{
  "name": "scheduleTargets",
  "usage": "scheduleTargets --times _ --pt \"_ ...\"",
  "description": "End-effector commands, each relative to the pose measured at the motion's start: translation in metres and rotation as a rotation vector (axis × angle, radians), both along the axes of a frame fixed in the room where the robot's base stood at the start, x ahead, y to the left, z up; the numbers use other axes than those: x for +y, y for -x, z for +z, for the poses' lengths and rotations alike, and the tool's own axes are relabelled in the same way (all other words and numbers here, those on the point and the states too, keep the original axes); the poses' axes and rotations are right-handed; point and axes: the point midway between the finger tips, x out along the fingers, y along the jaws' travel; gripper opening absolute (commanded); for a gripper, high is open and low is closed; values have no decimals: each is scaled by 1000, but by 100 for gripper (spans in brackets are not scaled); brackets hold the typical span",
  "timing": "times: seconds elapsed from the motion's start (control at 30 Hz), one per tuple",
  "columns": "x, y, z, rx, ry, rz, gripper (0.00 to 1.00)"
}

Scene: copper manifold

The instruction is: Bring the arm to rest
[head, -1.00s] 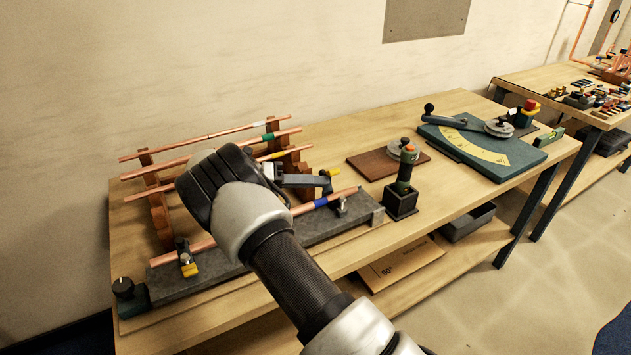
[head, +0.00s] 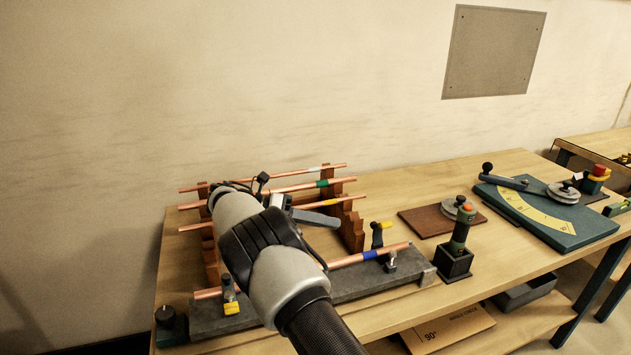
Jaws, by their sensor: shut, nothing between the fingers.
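My arm comes up from the bottom of the head view and reaches over the workbench (head: 470,172). My gripper (head: 333,219) shows as a narrow grey end pointing right, shut and empty. It is in front of the wooden rack (head: 351,228) that bears several copper tubes (head: 290,188), with white, green and yellow bands. Below it a copper tube with a blue band (head: 372,254) lies along the grey fixture (head: 350,288), clear of the gripper as far as I can tell. My wrist hides the middle of the rack and part of this tube.
Right of the fixture are a green tool in a black holder (head: 456,262), a brown board (head: 430,221) and a teal bending plate with a yellow scale (head: 553,220). A cardboard box (head: 446,330) and a grey bin (head: 525,291) are on the lower shelf. Air above the bench's right side is clear.

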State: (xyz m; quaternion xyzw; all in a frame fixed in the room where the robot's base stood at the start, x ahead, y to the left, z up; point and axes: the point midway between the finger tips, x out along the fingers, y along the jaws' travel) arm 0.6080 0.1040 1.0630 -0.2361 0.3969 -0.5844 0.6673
Motion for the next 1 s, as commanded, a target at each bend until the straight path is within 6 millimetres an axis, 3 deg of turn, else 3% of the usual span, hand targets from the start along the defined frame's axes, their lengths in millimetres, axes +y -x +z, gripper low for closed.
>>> scheduleTargets --times 0.03,0.17,0.3,0.43,0.7,0.87,1.0 --pt "-16 1 23 -61 -56 -40 0" --pt "-56 15 66 -261 -236 -174 0" --pt "-91 47 106 -503 -431 -357 0" --pt "-113 86 140 -731 -593 -553 0" --pt "-128 186 191 -1195 -866 -1033 0" --pt "-123 248 205 -1452 -983 -1360 0" --pt "-114 294 206 -1644 -1051 -1646 0"
